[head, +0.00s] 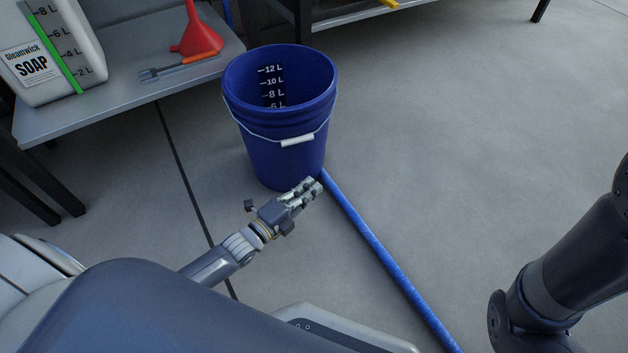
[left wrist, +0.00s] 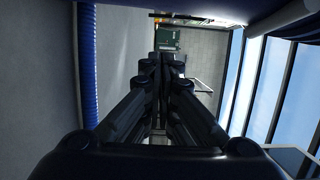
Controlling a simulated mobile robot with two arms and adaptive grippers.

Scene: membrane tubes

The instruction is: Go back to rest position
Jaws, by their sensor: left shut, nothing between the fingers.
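My left gripper (head: 308,188) is shut and empty, over the floor in front of the blue bucket (head: 283,150). Its fingers (left wrist: 166,75) lie together in the left wrist view. In the head view the fingertips overlap the bucket's lower edge; I cannot tell whether they touch it. The bucket stands upright on the floor, with litre marks inside and its handle hanging at the front. My right arm (head: 560,270) shows at the right edge of the head view; its gripper is out of view.
A blue hose (head: 380,262) runs along the floor from the bucket toward the lower right. A low grey bench (head: 120,112) at the upper left bears a soap container (head: 50,50), a red funnel (head: 198,36) and an orange-handled fork tool (head: 180,66). The floor to the right is clear.

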